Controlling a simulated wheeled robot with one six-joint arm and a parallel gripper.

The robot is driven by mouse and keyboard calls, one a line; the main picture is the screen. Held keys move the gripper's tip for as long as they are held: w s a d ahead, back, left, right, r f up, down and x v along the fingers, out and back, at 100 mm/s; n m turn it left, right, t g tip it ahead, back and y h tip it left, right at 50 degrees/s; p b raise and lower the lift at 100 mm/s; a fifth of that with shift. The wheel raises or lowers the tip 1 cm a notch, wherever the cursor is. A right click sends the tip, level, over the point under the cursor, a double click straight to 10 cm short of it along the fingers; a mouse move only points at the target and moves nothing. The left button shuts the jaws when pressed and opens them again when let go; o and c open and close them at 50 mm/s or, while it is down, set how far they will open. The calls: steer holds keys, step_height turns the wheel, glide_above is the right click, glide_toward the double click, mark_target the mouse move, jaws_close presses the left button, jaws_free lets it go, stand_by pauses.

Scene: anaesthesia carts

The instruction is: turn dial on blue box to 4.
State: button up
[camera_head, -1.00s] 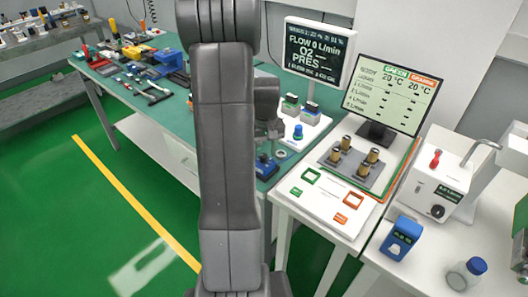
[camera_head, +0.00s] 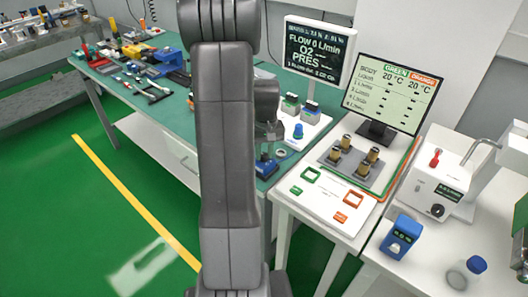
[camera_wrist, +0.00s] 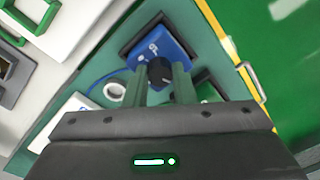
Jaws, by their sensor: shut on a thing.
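The blue box (camera_head: 264,166) stands at the near edge of the green bench top, partly hidden behind my arm in the head view. In the wrist view the blue box (camera_wrist: 172,42) shows from above, with white markings and a black dial (camera_wrist: 160,70) on its face. My gripper (camera_wrist: 162,75) has its two greenish fingers on either side of the dial and is shut on it. In the head view my gripper (camera_head: 269,134) is above the box, its fingertips hard to make out. The number at which the dial points is too small to read.
A white panel with a blue knob (camera_head: 298,131) stands just behind the box. A round white ring (camera_wrist: 115,91) lies beside it. A second blue device (camera_head: 401,236) is on the white table at right.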

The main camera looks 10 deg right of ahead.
steer(key=m+b, duration=0.1)
steer(key=m, duration=0.3)
steer(key=shift+m, duration=0.3)
jaws_close()
steer(key=m, duration=0.4)
steer(key=m+b, duration=0.1)
steer(key=m, duration=0.4)
steer(key=shift+a, duration=0.1)
steer(key=shift+m, duration=1.8)
steer(key=o, duration=1)
jaws_free()
steer(key=shift+r, duration=0.1)
